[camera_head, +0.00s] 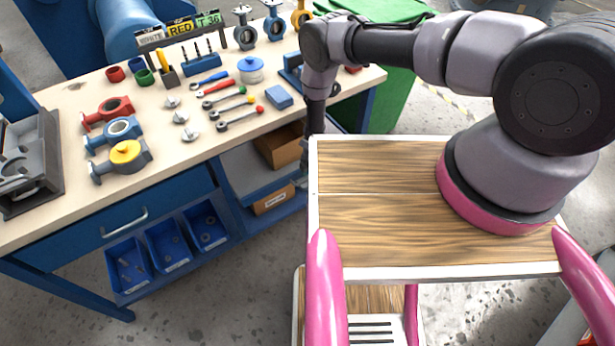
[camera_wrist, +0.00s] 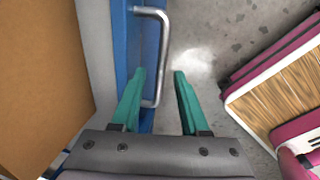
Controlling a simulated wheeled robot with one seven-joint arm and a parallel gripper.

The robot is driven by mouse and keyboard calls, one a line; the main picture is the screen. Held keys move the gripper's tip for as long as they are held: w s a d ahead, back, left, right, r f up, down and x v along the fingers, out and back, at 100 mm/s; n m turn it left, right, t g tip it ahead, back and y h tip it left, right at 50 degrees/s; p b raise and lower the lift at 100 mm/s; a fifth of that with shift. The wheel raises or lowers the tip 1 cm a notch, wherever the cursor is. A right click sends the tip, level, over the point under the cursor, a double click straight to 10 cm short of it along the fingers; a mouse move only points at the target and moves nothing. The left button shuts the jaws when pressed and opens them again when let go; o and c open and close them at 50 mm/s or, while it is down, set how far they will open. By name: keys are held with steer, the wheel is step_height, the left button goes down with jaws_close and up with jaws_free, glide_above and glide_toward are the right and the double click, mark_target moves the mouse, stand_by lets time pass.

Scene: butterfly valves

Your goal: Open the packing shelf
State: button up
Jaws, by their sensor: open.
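The packing shelf (camera_head: 246,170) is under the right part of the workbench in the head view, with cardboard boxes in it. In the wrist view its blue front edge (camera_wrist: 121,45) carries a metal bar handle (camera_wrist: 163,55). My gripper (camera_wrist: 160,73) is open, with green fingers. The handle's bar lies between the two fingers, closer to the left one. I cannot tell whether either finger touches it. In the head view my arm reaches down beside the shelf, and my gripper is mostly hidden there by the arm and my wooden top.
A cardboard box (camera_wrist: 45,85) fills the left of the wrist view. The workbench (camera_head: 70,215) holds valves, tools and a grey vise-like fixture. A closed blue drawer (camera_head: 125,223) and blue bins (camera_head: 168,245) are left of the shelf. A green container (camera_head: 395,100) stands behind.

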steer(key=shift+f, duration=0.15)
jaws_close()
stand_by(1.4)
